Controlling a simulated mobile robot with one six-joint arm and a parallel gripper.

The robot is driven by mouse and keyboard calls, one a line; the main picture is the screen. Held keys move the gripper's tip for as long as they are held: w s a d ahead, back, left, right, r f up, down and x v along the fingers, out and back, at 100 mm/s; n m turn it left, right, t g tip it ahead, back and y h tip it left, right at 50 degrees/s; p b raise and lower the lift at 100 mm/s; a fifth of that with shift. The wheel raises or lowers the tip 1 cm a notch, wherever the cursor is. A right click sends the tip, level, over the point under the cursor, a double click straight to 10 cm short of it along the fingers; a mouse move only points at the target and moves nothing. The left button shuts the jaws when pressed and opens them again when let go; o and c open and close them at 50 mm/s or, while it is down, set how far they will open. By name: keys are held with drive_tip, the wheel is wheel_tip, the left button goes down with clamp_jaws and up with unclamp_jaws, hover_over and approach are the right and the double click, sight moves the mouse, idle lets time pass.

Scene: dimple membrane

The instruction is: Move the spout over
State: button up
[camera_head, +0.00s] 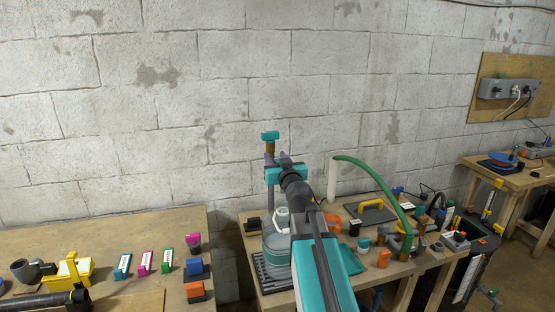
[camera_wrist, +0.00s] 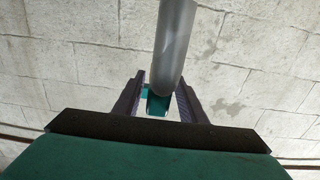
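The spout, a smooth grey tube (camera_wrist: 174,45), comes down from the top of the wrist view and ends between my gripper's fingers. A teal block (camera_wrist: 157,104) shows just beyond its end. In the head view, a teal handle on a brass stem (camera_head: 270,137) stands just above my gripper (camera_head: 280,157), and a grey upright post (camera_head: 270,200) stands below. In the wrist view my gripper (camera_wrist: 163,92) has its two dark fingers apart, one on each side of the tube. I cannot tell whether either finger touches it. My arm hides much of the fixture in the head view.
A clear bucket (camera_head: 276,250) stands on a dark slatted tray (camera_head: 262,275) under the fixture. Several tools and parts crowd that bench. The space before the block wall is clear.

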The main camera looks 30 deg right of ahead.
drive_tip(key=shift+s, duration=0.15)
drive_tip(key=shift+s+a+b, duration=0.2)
drive_tip(key=shift+s+b, duration=0.2)
drive_tip(key=shift+s, duration=0.85)
drive_tip(key=s+b, duration=0.2)
drive_tip(key=shift+s+a+f, duration=0.15)
drive_tip(key=shift+s+a, duration=0.15)
drive_tip(key=shift+s, duration=0.05)
drive_tip(key=shift+b, duration=0.55)
drive_tip(key=b, duration=0.3)
drive_tip(key=shift+s+a, duration=0.15)
drive_tip(key=shift+s, duration=0.15)
drive_tip(key=s+b, duration=0.2)
drive_tip(key=b, duration=0.4)
drive_tip(key=shift+a+b, duration=0.15)
drive_tip(key=shift+b, duration=0.2)
drive_tip(key=shift+s+a+b, duration=0.25)
drive_tip(key=shift+s+b, duration=1.1)
drive_tip(key=shift+b, duration=0.4)
drive_tip(key=shift+s+a+b, duration=0.2)
drive_tip(key=shift+s+b, duration=1.1)
drive_tip(key=shift+b, duration=0.4)
